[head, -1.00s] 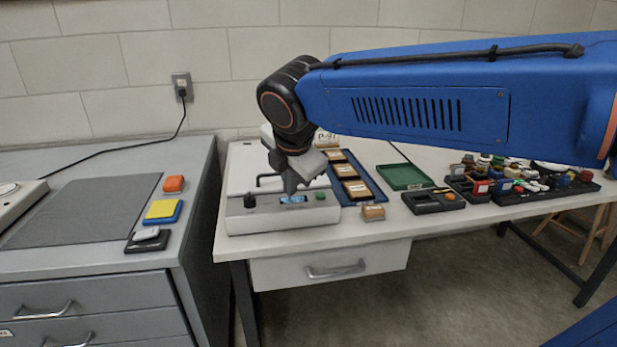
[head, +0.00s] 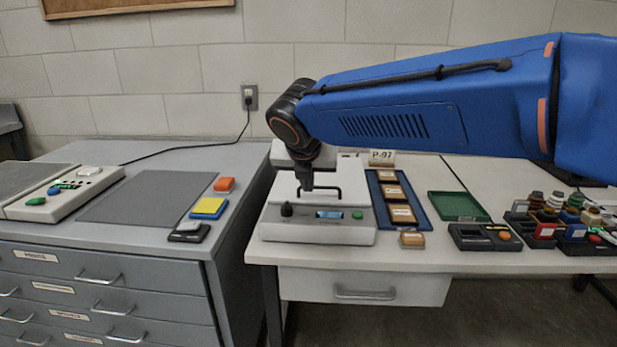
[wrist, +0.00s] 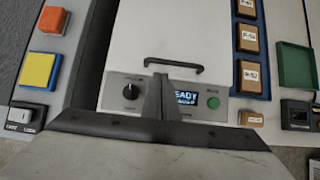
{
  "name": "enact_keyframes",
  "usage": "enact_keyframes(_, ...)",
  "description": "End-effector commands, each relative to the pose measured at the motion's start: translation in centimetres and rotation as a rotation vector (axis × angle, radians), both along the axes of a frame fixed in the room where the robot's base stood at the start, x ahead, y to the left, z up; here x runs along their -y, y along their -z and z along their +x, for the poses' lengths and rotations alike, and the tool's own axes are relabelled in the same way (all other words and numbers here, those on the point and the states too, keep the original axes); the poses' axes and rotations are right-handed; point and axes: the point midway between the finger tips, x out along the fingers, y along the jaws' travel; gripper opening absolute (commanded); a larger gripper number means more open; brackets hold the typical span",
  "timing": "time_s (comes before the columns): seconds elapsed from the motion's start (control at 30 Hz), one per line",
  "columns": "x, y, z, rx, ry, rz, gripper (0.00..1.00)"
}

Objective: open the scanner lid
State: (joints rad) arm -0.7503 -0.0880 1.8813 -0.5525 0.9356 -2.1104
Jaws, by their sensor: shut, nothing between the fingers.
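The scanner (head: 318,228) stands on the white table, a pale box with a black knob, a small lit display and a green button on its front panel. Its white lid (head: 340,183) lies flat and closed, with a black bar handle (head: 322,190) near the front edge. In the wrist view the lid (wrist: 180,35), the handle (wrist: 173,66) and a display reading "READY" are in sight. My gripper (head: 306,188) is shut and empty, pointing down over the front of the scanner by the handle. In the wrist view its fingers (wrist: 158,98) overlap the front panel; contact with the handle cannot be told.
A blue tray (head: 374,200) of labelled boxes stands right of the scanner, with a small box (head: 411,240) in front. A green tray (head: 458,206) and a dark device (head: 485,237) lie farther right. The grey cabinet (head: 150,200) is close on the left.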

Motion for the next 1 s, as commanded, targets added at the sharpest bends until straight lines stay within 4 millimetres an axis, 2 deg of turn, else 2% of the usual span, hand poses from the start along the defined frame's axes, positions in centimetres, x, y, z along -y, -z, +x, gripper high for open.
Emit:
enact_keyframes(0.2,0.1,2.5,1.9,-0.001,0.002,-0.001,0.00)
enact_keyframes(0.4,0.1,3.5,2.6,0.000,0.002,0.000,0.00)
enact_keyframes(0.83,0.1,3.5,2.7,-0.001,0.002,0.001,0.00)
enact_keyframes(1.0,0.1,2.6,2.3,-0.021,0.001,0.004,0.00)
